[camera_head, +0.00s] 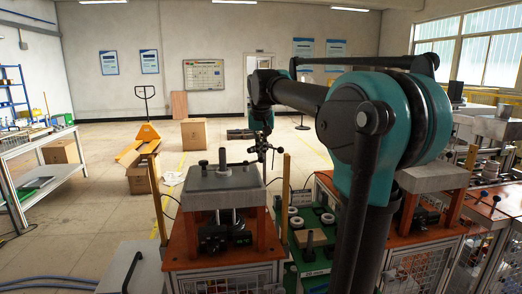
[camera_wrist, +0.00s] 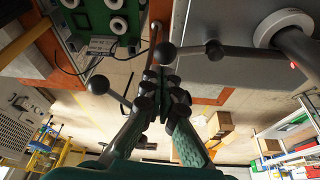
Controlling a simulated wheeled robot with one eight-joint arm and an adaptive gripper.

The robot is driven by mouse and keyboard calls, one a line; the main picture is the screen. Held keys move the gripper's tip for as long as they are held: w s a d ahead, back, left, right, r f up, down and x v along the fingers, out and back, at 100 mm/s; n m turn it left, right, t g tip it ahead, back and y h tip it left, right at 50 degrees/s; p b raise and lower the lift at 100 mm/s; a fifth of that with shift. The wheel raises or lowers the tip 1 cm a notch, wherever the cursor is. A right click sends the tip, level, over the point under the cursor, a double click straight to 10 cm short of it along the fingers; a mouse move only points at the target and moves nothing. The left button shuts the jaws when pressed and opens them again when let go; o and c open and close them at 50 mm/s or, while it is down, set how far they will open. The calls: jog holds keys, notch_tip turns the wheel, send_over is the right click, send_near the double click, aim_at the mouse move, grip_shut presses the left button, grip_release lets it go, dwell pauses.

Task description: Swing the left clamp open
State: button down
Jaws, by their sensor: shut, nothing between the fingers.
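My gripper (camera_head: 262,149) hangs above the back right corner of the near heater station's grey block (camera_head: 220,187). In the wrist view my gripper (camera_wrist: 161,82) is shut, with its dark fingers together and nothing seen between them. Close to the fingers is a dark lever (camera_wrist: 190,50) with round black ends, lying over the grey block's edge. A second thin lever with a black ball (camera_wrist: 98,84) sticks out on the other side. I cannot tell which of these belongs to the left clamp, or whether the fingers touch them. Dark clamp-like parts (camera_head: 225,235) sit under the block.
An upright post (camera_head: 222,160) stands on the block. A green bench with white rings (camera_head: 312,240) is to its right. Yellow posts (camera_head: 285,195) flank the station. Another station is at the right, partly behind my arm. Open floor lies to the left and behind.

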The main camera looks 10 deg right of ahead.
jog(key=shift+s+d+m+h, duration=0.15)
jog(key=shift+s+m+h, duration=0.25)
jog(key=shift+m, duration=0.5)
jog(key=shift+s+m, duration=0.55)
jog(key=shift+m, duration=0.35)
jog(key=s+m+g, duration=0.1)
jog(key=m, duration=0.2)
jog(key=s+a+m+g+h, duration=0.1)
jog(key=s+m, duration=0.1)
jog(key=m, duration=0.1)
jog(key=s+m+h, duration=0.1)
jog(key=m, duration=0.2)
jog(key=shift+s+a+g, duration=0.25)
jog(key=shift+a+g, duration=0.1)
jog(key=shift+g, duration=0.05)
jog(key=shift+s+a, duration=0.15)
jog(key=shift+s, duration=0.05)
jog(key=shift+s+a, duration=0.1)
jog(key=shift+a, duration=0.05)
